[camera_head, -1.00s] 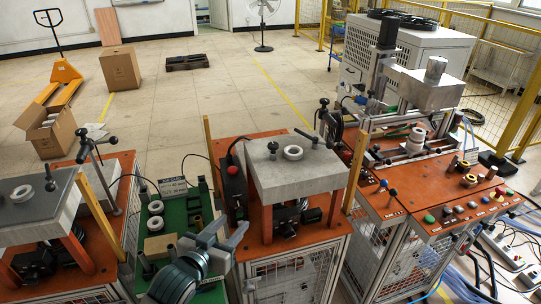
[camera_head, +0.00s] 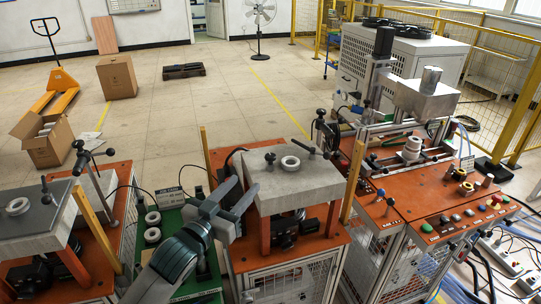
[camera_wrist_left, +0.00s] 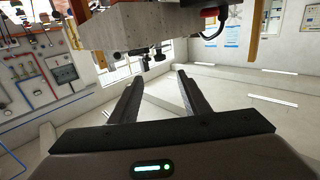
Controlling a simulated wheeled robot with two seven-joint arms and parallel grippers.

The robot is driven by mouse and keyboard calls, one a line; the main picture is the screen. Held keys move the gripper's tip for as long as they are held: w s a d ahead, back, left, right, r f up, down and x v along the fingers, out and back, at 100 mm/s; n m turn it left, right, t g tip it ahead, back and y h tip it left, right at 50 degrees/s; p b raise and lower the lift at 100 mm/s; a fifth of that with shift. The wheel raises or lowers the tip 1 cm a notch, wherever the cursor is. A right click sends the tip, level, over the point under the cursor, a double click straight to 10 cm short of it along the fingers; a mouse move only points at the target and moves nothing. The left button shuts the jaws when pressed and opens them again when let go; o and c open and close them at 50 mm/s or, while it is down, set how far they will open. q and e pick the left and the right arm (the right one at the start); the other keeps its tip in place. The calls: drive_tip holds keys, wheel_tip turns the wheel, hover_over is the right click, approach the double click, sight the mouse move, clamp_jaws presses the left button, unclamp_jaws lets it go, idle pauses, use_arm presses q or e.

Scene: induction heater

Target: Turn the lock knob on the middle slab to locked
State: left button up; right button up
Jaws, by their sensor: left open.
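The middle slab (camera_head: 312,188) is a grey block raised on orange legs over an orange-topped bench. On its top are a white ring (camera_head: 290,163), a small black knob (camera_head: 270,158) at its left and a black lever-like handle (camera_head: 306,145) near its back edge. I cannot tell which is the lock knob or how it is set. My left gripper (camera_head: 246,187) is open and empty, just left of the slab and apart from it. In the left wrist view the slab (camera_wrist_left: 150,25) looks upside down, beyond the open fingers (camera_wrist_left: 159,78), with dark knobs (camera_wrist_left: 157,52) on it.
Yellow posts (camera_head: 351,182) stand beside the middle bench. A green table (camera_head: 178,216) with small parts lies under my left arm. Another grey slab (camera_head: 38,203) is at the left. The orange machine bench (camera_head: 400,210) with buttons is at the right.

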sight(268, 159)
use_arm(q)
drive_tip(key=p+x, duration=0.5)
drive_tip(key=x, duration=0.9)
drive_tip(key=shift+w+d+r, duration=0.1)
drive_tip(key=shift+w+d, duration=0.1)
drive_tip(key=shift+w, duration=0.15)
drive_tip(key=shift+x, duration=0.8)
drive_tip(key=c, duration=1)
